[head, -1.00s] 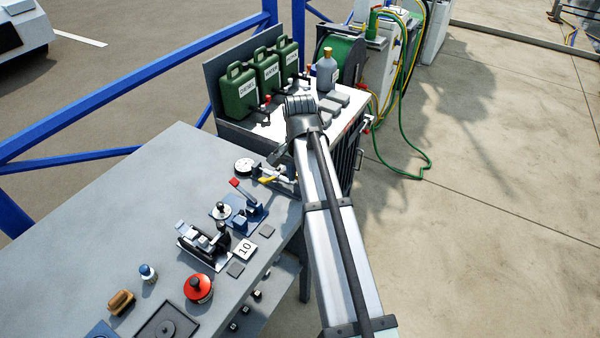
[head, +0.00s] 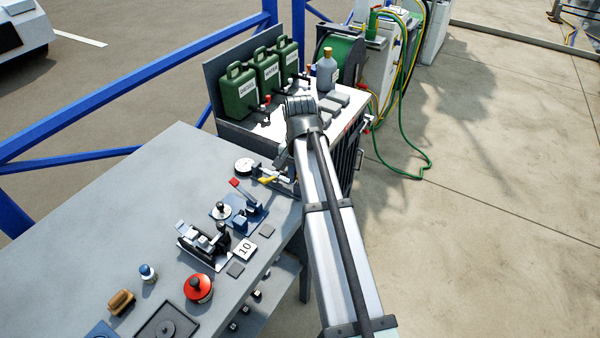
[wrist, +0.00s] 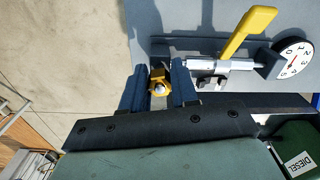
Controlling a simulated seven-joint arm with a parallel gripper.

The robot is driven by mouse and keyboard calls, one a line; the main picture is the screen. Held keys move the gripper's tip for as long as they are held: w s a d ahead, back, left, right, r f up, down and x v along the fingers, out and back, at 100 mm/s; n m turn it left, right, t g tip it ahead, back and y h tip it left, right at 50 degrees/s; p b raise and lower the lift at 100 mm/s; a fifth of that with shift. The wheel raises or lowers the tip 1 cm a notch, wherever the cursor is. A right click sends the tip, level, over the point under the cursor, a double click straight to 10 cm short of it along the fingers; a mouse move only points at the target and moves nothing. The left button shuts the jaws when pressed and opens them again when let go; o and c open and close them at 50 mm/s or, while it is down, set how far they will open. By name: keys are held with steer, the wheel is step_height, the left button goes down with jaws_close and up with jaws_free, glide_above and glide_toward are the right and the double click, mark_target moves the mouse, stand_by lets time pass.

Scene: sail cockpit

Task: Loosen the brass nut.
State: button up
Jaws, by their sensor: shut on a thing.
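The brass nut (wrist: 159,80) shows in the wrist view between the two blue fingers of my gripper (wrist: 158,70), which is shut on it. A pale round end shows in the nut's middle. To its right is a silver pipe fitting (wrist: 225,65) with a yellow lever (wrist: 248,32) that slants up to the right. A round white gauge (wrist: 293,58) sits at the far end of the fitting. In the head view the yellow lever (head: 267,180) and gauge (head: 244,165) are at the bench's right edge; my arm hides the nut and fingers there.
The grey bench (head: 110,215) carries a red-topped round thing (head: 199,288), a toggle clamp (head: 203,243) and a card marked 10 (head: 244,249). Green cans (head: 238,92) and a grey bottle (head: 327,72) stand on a cabinet behind. The floor at right is largely clear.

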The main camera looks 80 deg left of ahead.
steer(key=shift+n, duration=1.1)
steer(key=n, duration=0.4)
steer(key=shift+n, duration=0.3)
steer(key=shift+n, duration=0.3)
steer(key=n, duration=0.3)
steer(key=shift+n, duration=0.3)
